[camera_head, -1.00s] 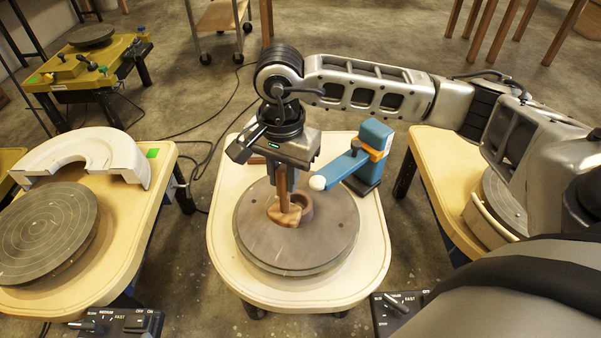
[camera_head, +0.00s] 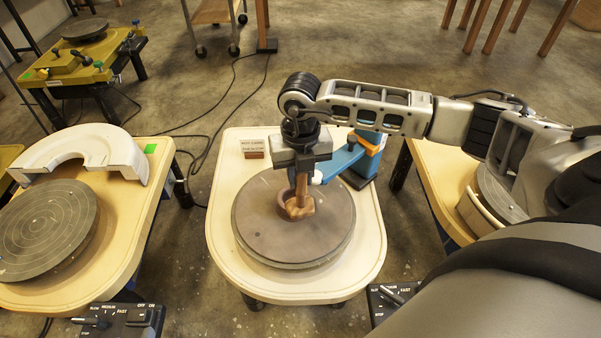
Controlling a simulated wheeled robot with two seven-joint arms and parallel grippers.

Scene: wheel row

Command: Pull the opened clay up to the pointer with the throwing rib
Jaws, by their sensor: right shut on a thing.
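The clay (camera_head: 283,202), a small brown ring, sits near the middle of the grey wheel head (camera_head: 285,240). The brown wooden throwing rib (camera_head: 299,208) stands upright at the clay's right side and hides part of it. I cannot tell whether they touch. My right gripper (camera_head: 302,173) points down above the wheel, shut on the rib's handle. The blue pointer (camera_head: 345,160) reaches in from the back right. Its white ball tip (camera_head: 317,178) is just right of the gripper and partly hidden. My left gripper is not in view.
The wheel stands on a cream table (camera_head: 228,270) with a small placard (camera_head: 253,148) at its back. Another wheel (camera_head: 45,232) with a white splash pan (camera_head: 85,155) is at left. A control box (camera_head: 120,320) is at lower left. A third wheel is partly behind my right arm.

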